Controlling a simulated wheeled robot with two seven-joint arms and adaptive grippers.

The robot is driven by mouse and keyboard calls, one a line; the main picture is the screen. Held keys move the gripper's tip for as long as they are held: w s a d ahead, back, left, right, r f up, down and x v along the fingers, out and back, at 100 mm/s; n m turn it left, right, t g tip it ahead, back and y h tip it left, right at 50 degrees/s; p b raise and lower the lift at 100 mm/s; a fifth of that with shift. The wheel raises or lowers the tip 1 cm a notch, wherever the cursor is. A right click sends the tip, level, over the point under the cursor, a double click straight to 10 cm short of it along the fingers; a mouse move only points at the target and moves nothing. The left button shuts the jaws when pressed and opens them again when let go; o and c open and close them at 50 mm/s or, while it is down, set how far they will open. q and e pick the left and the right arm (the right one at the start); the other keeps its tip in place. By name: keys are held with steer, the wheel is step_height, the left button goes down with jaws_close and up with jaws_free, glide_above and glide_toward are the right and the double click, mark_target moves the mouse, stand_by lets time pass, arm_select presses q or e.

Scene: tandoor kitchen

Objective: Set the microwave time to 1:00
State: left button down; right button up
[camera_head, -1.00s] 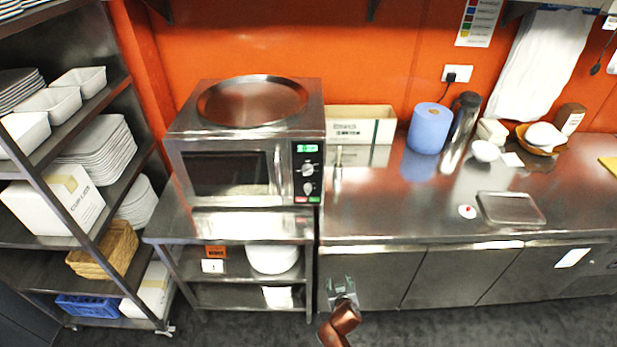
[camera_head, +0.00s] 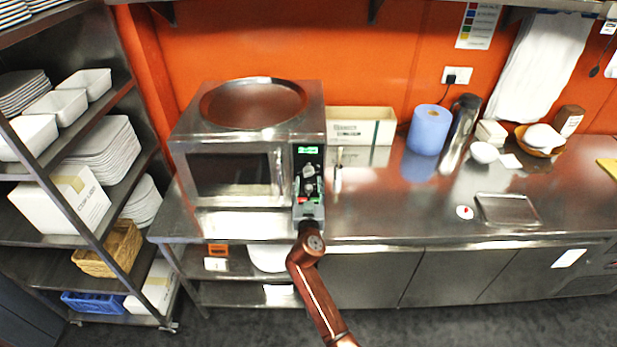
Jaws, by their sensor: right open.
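The steel microwave (camera_head: 236,178) stands on a steel side table left of the counter, its door shut. Its control panel is the narrow strip at the right of its front, with a lit green display (camera_head: 308,150) whose digits are too small to read. A round knob (camera_head: 308,170) shows below the display. My right gripper (camera_head: 309,186) is open in front of the lower panel and hides the lower knob and part of the buttons. I cannot tell whether it touches the panel. My left gripper is not in view.
A round steel tray (camera_head: 253,103) lies on top of the microwave. The counter (camera_head: 400,205) to the right holds a blue paper roll (camera_head: 429,130), a cream box (camera_head: 362,127) and a small steel tray (camera_head: 507,209). A shelf rack of dishes (camera_head: 75,200) stands at the left.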

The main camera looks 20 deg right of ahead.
mark_target(309, 176)
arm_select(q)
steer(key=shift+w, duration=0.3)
arm_select(e)
steer(key=shift+x, duration=2)
steer(key=shift+c, duration=0.4)
steer(key=c, duration=1.1)
